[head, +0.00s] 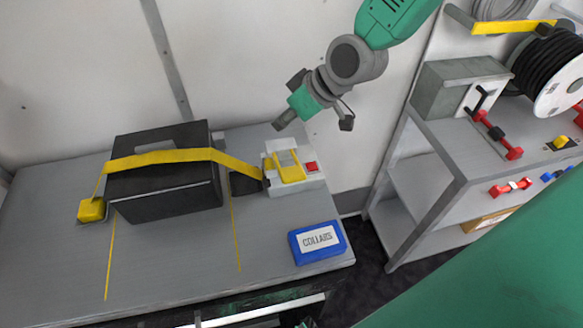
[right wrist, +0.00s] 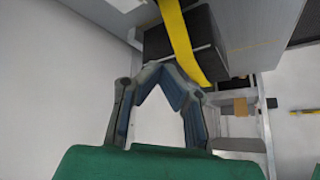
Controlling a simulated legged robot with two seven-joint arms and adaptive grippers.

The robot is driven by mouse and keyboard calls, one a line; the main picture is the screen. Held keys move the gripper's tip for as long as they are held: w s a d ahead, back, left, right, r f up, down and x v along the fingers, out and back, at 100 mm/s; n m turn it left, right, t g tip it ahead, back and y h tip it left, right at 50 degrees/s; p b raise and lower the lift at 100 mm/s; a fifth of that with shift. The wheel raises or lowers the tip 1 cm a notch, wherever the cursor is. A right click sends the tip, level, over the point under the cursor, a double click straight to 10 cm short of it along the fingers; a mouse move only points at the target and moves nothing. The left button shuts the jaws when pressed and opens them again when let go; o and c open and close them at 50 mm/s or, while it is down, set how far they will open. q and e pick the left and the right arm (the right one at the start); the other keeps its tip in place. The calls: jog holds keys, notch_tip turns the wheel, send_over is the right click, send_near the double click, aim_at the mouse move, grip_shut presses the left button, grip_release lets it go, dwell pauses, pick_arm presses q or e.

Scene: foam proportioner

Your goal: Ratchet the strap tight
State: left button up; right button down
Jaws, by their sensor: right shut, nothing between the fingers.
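A yellow strap (head: 165,157) runs over a black case (head: 165,190) on the grey bench. Its left end reaches a yellow anchor block (head: 91,209). Its right end meets a pale ratchet unit (head: 297,183) with a yellow handle (head: 290,166). My right gripper (head: 284,121) is in the air above and behind the ratchet, apart from it. In the right wrist view its fingers (right wrist: 166,72) are closed together and empty, with the strap (right wrist: 181,42) and case (right wrist: 208,42) beyond them. My left gripper is not in view.
A blue box labelled COLLABS (head: 317,242) lies at the bench's front right corner. Grey shelves (head: 450,150) on the right hold a cable reel (head: 552,88), a grey metal box (head: 455,88) and red parts. The front of the bench (head: 170,265) is mostly clear.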

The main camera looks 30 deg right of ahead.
jog(key=shift+s+d+r+n+g+p, duration=0.1)
jog(key=shift+s+d+n+g, duration=0.05)
jog(key=shift+n, duration=1.1)
jog(key=shift+s+d+r+n+g+p, duration=0.1)
jog(key=shift+d+r+n+p, duration=0.1)
jog(key=shift+n, duration=1.1)
jog(key=shift+s+d+r+n+g+p, duration=0.1)
jog(key=shift+s+d+n+g, duration=0.05)
jog(key=shift+n, duration=1.1)
jog(key=shift+f, duration=0.1)
jog(key=b, duration=0.9)
send_over(283, 169)
jog(key=d, duration=0.2)
notch_tip(283, 169, down, 7)
jog(key=shift+s, duration=0.15)
jog(key=shift+s+a+f+b, duration=0.15)
jog(key=shift+s+f+b, duration=0.1)
jog(key=shift+f+b, duration=0.5)
jog(key=shift+s+f+b, duration=0.2)
jog(key=shift+b, duration=0.15)
jog(key=shift+a, duration=0.1)
